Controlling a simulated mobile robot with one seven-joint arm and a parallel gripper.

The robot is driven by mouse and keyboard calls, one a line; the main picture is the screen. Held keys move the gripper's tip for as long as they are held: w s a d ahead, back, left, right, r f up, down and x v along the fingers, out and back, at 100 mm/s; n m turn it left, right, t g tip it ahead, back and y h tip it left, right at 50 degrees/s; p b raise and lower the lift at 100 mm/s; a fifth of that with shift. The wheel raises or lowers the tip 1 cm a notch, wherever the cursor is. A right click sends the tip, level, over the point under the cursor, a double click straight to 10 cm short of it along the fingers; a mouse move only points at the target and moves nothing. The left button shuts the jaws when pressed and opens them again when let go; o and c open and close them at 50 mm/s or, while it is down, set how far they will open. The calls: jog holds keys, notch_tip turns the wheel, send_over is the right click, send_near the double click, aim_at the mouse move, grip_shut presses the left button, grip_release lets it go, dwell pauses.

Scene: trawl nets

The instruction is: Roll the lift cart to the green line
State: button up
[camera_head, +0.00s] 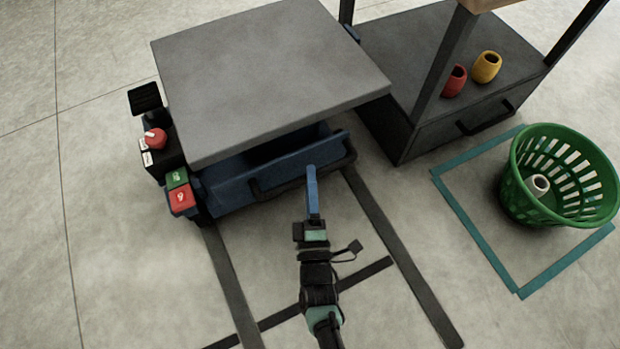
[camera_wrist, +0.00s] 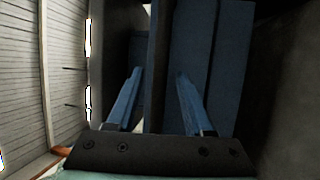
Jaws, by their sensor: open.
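The lift cart has a flat grey top (camera_head: 265,75) over a blue body (camera_head: 235,190). A black push handle (camera_head: 270,189) runs along its near side. My gripper (camera_head: 312,170) is at this handle, near its right part. In the wrist view my gripper (camera_wrist: 158,74) is open, with a blue finger on each side of a dark upright bar (camera_wrist: 158,60) that looks like the handle. I cannot tell whether the fingers touch it. Dark grey strips (camera_head: 395,255) mark the floor in front of the cart. The only greenish line in view is a teal tape outline (camera_head: 462,219) on the right.
A green basket (camera_head: 530,205) holding a white roll (camera_head: 538,184) stands within the teal outline. A grey bench (camera_head: 400,60) with red (camera_head: 454,82) and yellow (camera_head: 486,67) pots stands close to the cart's right. The floor at left is clear.

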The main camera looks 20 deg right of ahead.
jog(key=shift+x, duration=0.8)
grip_shut()
jog(key=shift+s, duration=0.1)
dwell(0.8)
